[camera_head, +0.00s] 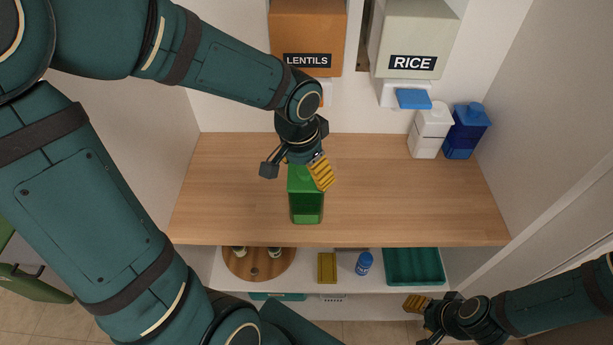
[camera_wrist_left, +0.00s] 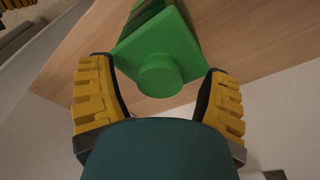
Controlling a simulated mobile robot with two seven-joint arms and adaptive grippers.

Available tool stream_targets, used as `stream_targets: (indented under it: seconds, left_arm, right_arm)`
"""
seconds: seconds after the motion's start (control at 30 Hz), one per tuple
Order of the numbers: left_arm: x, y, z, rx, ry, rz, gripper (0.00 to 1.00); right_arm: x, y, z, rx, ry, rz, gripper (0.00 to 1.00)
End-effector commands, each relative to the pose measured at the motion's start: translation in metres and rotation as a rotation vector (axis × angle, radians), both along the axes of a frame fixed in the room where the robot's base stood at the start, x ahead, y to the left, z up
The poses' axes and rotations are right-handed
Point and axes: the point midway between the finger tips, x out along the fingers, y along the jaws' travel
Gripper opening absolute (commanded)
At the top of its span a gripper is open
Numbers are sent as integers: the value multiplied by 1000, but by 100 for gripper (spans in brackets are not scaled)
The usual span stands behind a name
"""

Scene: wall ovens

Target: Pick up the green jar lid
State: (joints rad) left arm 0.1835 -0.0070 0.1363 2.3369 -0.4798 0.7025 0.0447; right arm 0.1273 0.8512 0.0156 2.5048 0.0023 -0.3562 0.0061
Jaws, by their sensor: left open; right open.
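A green jar (camera_head: 306,208) stands on the wooden shelf, partly hidden behind my left gripper. Its green lid (camera_wrist_left: 160,50) is square with a round knob (camera_wrist_left: 160,77) and fills the upper middle of the left wrist view. My left gripper (camera_head: 297,172) is open at the top of the jar. In the left wrist view its yellow-padded fingers (camera_wrist_left: 160,103) are on either side of the knob, apart from it. My right gripper (camera_head: 425,318) is open and empty at the lower right, away from the jar.
Lentils (camera_head: 307,38) and rice (camera_head: 413,40) dispensers hang above. The lower shelf holds a round wooden board (camera_head: 258,268), a yellow block (camera_head: 327,268), a blue bottle (camera_head: 363,264) and a green tray (camera_head: 413,268).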

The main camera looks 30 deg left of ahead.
Motion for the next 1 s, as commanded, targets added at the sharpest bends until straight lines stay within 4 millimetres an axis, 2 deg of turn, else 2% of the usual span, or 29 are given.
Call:
stream_targets:
  seconds: [0.23,0.27,0.4,0.47,0.83,1.0]
  left_arm:
    - [0,0,-2,0,-1,0,78]
    - [0,0,-2,0,-1,0,75]
    - [0,0,-2,0,-1,0,25]
    - [0,0,-1,0,-1,0,4]
    - [0,0,-1,0,-1,0,3]
    - [1,0,6,0,-2,0,2]
  right_arm:
    - [0,0,0,0,1,0,47]
    - [0,0,0,0,1,0,47]
    - [0,0,0,0,1,0,47]
    - [0,0,0,0,1,0,47]
    - [0,0,0,0,1,0,47]
    - [0,0,2,0,-1,0,47]
